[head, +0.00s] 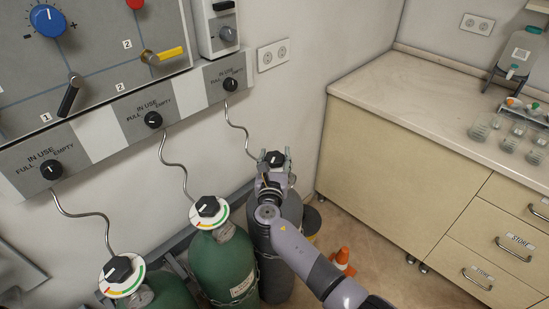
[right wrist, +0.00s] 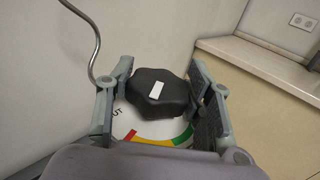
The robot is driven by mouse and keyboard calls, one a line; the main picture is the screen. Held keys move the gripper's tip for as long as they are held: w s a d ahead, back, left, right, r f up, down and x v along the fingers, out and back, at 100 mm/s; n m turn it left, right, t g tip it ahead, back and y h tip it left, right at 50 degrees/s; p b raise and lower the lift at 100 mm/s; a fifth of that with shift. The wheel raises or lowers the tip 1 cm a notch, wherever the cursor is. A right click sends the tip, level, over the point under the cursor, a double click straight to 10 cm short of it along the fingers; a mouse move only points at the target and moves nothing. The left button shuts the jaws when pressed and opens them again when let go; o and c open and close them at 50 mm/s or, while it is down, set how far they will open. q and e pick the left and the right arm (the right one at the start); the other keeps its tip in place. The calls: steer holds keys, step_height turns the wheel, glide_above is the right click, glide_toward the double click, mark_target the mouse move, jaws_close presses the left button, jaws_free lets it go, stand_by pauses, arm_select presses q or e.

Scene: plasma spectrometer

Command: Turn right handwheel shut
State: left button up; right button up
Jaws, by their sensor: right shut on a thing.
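The right handwheel (head: 274,158) is a black lobed knob with a white mark, on top of the dark grey cylinder (head: 277,268). In the right wrist view the handwheel (right wrist: 160,93) sits between the two fingers of my right gripper (right wrist: 160,100), above a white dial (right wrist: 150,130) with red, yellow and green bands and letters ending in "UT". My right gripper (head: 274,166) is shut on the handwheel from above. The arm hides part of the cylinder. My left gripper is not in view.
Two green cylinders with black handwheels (head: 208,206) (head: 117,268) stand to the left. A grey wall panel (head: 95,120) with knobs and thin pipes is behind. A beige cabinet (head: 400,150) stands right. An orange cone (head: 342,258) is on the floor.

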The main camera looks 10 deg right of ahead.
steer(key=shift+m+g+h+b, duration=0.8)
steer(key=shift+m+h, duration=0.4)
steer(key=shift+h, duration=0.8)
steer(key=o, duration=1.2)
steer(key=shift+s+a, duration=0.1)
steer(key=shift+s, duration=0.05)
steer(key=v, duration=1.1)
steer(key=shift+s+a+r, duration=0.15)
steer(key=shift+s, duration=0.15)
